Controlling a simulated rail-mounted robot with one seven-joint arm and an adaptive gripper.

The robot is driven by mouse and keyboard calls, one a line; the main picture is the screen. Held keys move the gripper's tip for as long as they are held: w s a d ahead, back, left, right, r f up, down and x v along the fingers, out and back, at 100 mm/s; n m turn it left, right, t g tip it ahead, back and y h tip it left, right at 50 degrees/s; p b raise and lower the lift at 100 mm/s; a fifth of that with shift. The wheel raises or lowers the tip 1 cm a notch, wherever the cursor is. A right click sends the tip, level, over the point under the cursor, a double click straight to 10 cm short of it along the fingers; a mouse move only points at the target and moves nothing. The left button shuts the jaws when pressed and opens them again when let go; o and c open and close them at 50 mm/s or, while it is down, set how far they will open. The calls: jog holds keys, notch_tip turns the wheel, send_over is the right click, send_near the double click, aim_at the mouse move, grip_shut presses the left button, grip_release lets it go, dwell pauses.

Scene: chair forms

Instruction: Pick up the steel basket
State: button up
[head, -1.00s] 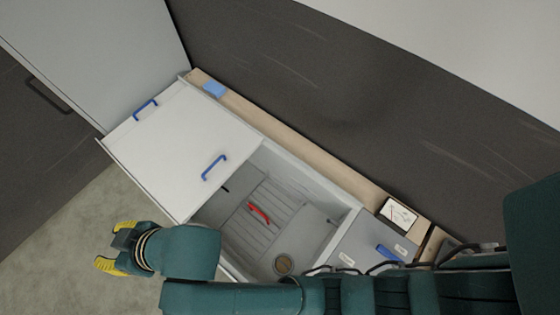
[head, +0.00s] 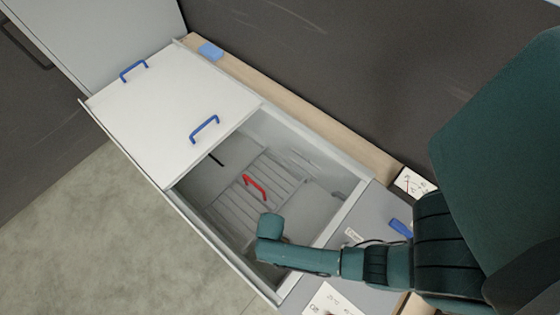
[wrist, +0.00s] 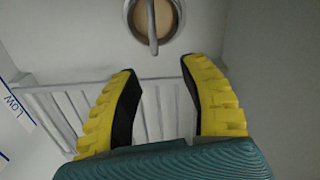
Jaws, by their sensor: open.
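The steel basket (wrist: 152,24) shows at the top of the wrist view as a small round metal ring with a tan inside and a bar-like handle across it. The top of it is cut off by the frame. My gripper (wrist: 157,67) is open and empty, its yellow and black fingers pointing toward the basket. The basket lies just beyond the fingertips and is not between them. In the head view my arm hides both the basket and my gripper.
The open grey basin (head: 331,237) holds a slatted panel (head: 232,205) with a red handle (head: 255,187). A white cover (head: 165,115) with blue handles lies over the basin's left part. Basin walls surround my gripper. A LOW label (wrist: 16,105) is at the wrist view's left.

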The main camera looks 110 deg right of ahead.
jog(key=f+b, duration=0.1)
jog(key=f, duration=0.4)
jog(key=d+f+b, duration=0.1)
jog(key=f, duration=0.2)
jog(key=shift+s+f+b, duration=0.1)
jog(key=shift+s+b, duration=0.05)
jog(key=shift+b, duration=0.2)
jog(key=shift+a+f, duration=0.1)
jog(key=shift+f, duration=0.15)
jog(key=shift+c, duration=0.3)
grip_shut()
